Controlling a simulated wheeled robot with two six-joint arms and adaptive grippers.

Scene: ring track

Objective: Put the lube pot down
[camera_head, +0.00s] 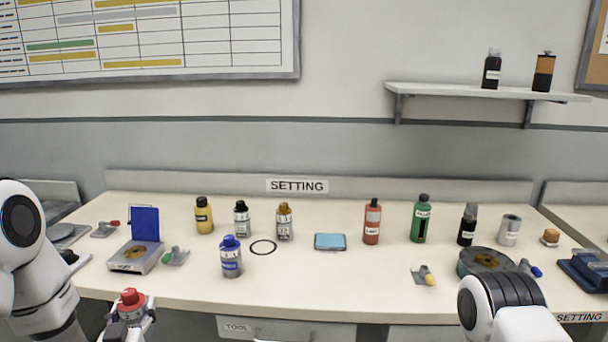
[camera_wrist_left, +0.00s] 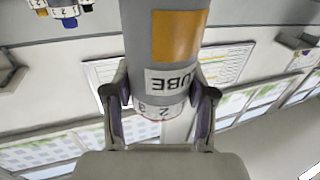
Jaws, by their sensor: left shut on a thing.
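The lube pot (camera_wrist_left: 165,50) is a grey cylinder with an orange patch, a "LUBE" label and a white numbered band. In the head view its red top (camera_head: 131,298) shows at the lower left, in front of the table's front edge. My left gripper (camera_wrist_left: 160,105) is shut on the lube pot, with one finger on each side. In the head view the left gripper (camera_head: 130,318) is cut off by the lower edge. My right arm shows at the lower right, but its gripper is not in view.
The table (camera_head: 320,285) has free room at its front middle. A blue-capped pot (camera_head: 231,262), a black ring (camera_head: 263,247), a blue pad (camera_head: 330,242) and a red bottle (camera_head: 372,225) stand or lie on it. A blue-lidded scale (camera_head: 135,257) is at the left.

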